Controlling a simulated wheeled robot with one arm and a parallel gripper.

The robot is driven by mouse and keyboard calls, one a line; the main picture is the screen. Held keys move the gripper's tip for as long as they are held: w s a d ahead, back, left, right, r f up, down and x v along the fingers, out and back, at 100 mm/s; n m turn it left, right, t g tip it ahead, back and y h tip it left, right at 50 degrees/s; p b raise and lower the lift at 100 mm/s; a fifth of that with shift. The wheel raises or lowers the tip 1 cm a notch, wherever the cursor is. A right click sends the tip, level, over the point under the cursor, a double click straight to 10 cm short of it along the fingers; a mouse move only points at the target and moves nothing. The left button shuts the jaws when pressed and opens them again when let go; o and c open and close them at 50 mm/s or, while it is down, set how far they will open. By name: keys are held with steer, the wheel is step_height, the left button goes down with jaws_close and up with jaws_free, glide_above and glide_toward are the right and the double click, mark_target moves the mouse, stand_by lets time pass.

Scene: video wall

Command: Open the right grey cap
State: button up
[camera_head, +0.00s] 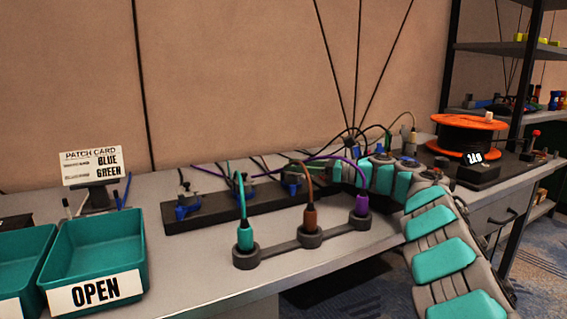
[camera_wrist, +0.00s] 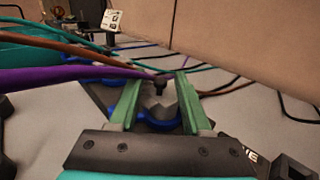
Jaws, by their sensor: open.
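My gripper (camera_wrist: 157,88) is open in the wrist view, its two green fingers on either side of a grey cap (camera_wrist: 158,102) with a blue part below it. I cannot tell whether the fingers touch the cap. In the head view my gripper (camera_head: 306,158) is at the right end of the dark socket strip (camera_head: 218,213), over the right socket with its blue part (camera_head: 292,179). The grey cap there is mostly hidden. Another socket with a blue part (camera_head: 187,208) is at the strip's left end.
A grey holder in front carries a teal plug (camera_head: 245,236), a brown plug (camera_head: 310,215) and a purple plug (camera_head: 361,206). The purple cable (camera_wrist: 60,77) crosses close to my fingers. A teal OPEN bin (camera_head: 100,250), a card (camera_head: 91,166) and an orange spool (camera_head: 468,134) stand on the bench.

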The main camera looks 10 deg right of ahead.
steer(key=x, duration=0.4)
steer(key=shift+p, duration=0.3)
steer(key=shift+c, duration=0.2)
jaws_close()
steer(key=shift+w, duration=0.1)
